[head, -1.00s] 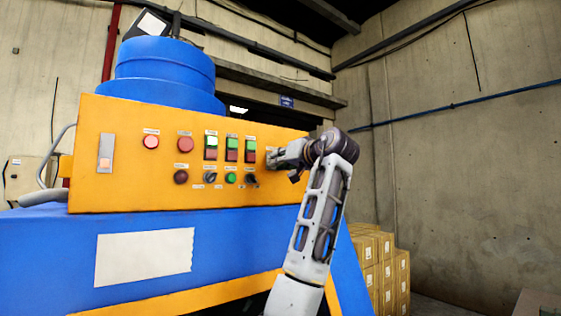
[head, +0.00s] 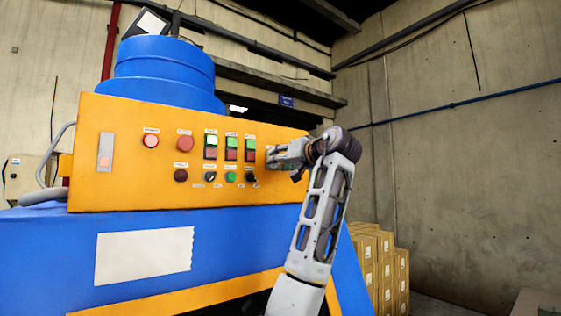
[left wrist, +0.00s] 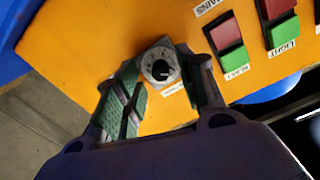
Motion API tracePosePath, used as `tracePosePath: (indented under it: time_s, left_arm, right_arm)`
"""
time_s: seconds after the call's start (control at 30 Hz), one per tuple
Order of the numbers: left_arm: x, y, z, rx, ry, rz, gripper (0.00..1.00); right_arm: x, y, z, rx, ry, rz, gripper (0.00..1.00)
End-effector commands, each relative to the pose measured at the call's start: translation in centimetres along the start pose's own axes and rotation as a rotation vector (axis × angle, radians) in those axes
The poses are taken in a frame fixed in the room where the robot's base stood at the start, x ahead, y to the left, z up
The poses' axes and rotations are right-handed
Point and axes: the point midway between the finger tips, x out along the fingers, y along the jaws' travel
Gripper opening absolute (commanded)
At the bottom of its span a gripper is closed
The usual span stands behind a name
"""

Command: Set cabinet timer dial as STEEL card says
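The timer dial (left wrist: 160,66) shows in the left wrist view, a round pale face with a black knob, on the orange cabinet panel (left wrist: 95,40). A small white label beside it is upside down and hard to read. My left gripper (left wrist: 165,80) is open, its two green-padded fingers on either side of the dial. I cannot tell whether they touch it. In the head view my left gripper (head: 276,157) is at the panel's right end and hides the dial. I see no card legibly marked STEEL. My right gripper is not in view.
Red, green and black buttons and switches fill the panel (head: 130,190) left of the gripper. A blank-looking white sheet (head: 145,255) is on the blue front. A blue drum (head: 165,75) stands above. Stacked boxes (head: 385,265) are at the right.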

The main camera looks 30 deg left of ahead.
Motion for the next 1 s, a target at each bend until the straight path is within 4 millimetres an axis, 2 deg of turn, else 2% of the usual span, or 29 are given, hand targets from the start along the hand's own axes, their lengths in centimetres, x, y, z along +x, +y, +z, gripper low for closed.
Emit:
tracePosePath:
  time_s: [0.17,0.7,1.0]
  left_arm:
    - [-1.8,0.1,0.0,0.0,0.001,0.001,0.4]
    - [-9.4,0.1,0.1,0.001,0.0,0.001,0.4]
    - [-11.3,0.1,0.1,0.002,-0.002,0.001,0.4]
  right_arm:
    - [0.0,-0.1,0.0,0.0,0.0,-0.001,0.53]
    - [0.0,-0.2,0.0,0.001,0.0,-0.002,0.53]
    - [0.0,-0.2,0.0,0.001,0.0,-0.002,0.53]
